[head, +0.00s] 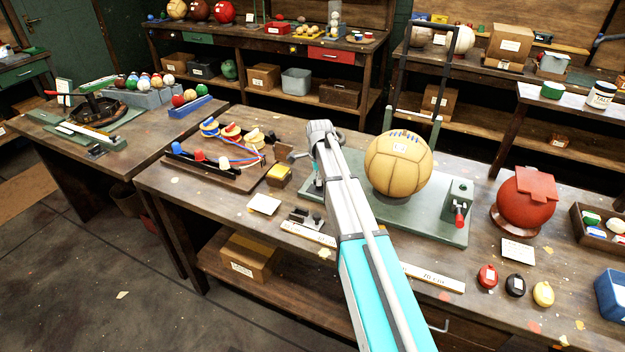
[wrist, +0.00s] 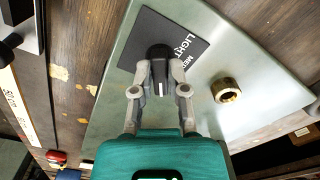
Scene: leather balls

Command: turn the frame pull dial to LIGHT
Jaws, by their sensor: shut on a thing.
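The frame pull dial (wrist: 159,55) is a black knob with a short white mark, set on a dark label plate (wrist: 150,30) on the pale green base. "LIGHT" and part of another word, seemingly starting "MED", show to the right of the knob. I cannot tell which word the white mark lines up with. My gripper (wrist: 160,90) has its two grey fingers closed on either side of the knob. In the head view my gripper (head: 322,135) is at the left end of the green base (head: 430,222) and hides the dial.
A tan leather ball (head: 398,165) sits on the base, right of my arm, below a dark upright frame (head: 400,75). A red-handled block (head: 459,205) is at the base's right end. A brass fitting (wrist: 226,90) stands near the dial. A red ball (head: 526,200) sits further right.

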